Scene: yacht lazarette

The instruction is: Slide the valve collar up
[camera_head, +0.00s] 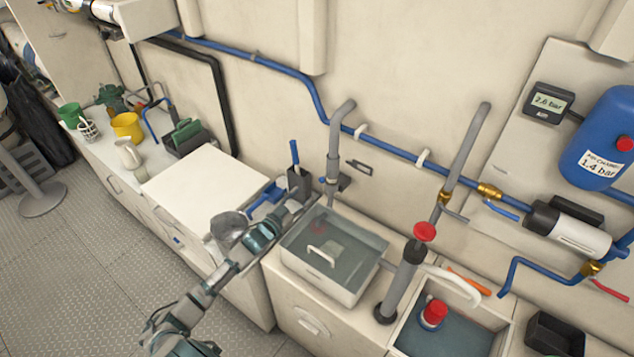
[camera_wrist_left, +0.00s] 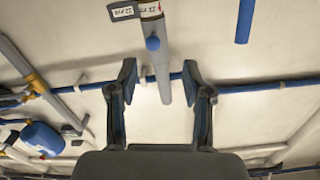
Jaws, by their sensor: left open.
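A grey pipe (camera_head: 342,118) with a hooked top runs down the wall. My left gripper (camera_head: 314,203) is just left of and below this sleeve. In the left wrist view my left gripper (camera_wrist_left: 158,80) is open and empty. The grey sleeve (camera_wrist_left: 158,65), with a blue knob (camera_wrist_left: 152,43) and printed label (camera_wrist_left: 124,12), appears between its fingers. Whether the fingers reach around it, I cannot tell. My right gripper is out of view.
A water-filled clear-lidded basin (camera_head: 352,283) lies right of my left arm. A slanted pipe (camera_head: 465,150) with a red knob (camera_head: 425,232) stands further right. A blue pipe (camera_head: 400,153) crosses the wall behind. A white board (camera_head: 205,190) and a blue-handled tool (camera_head: 294,153) are left.

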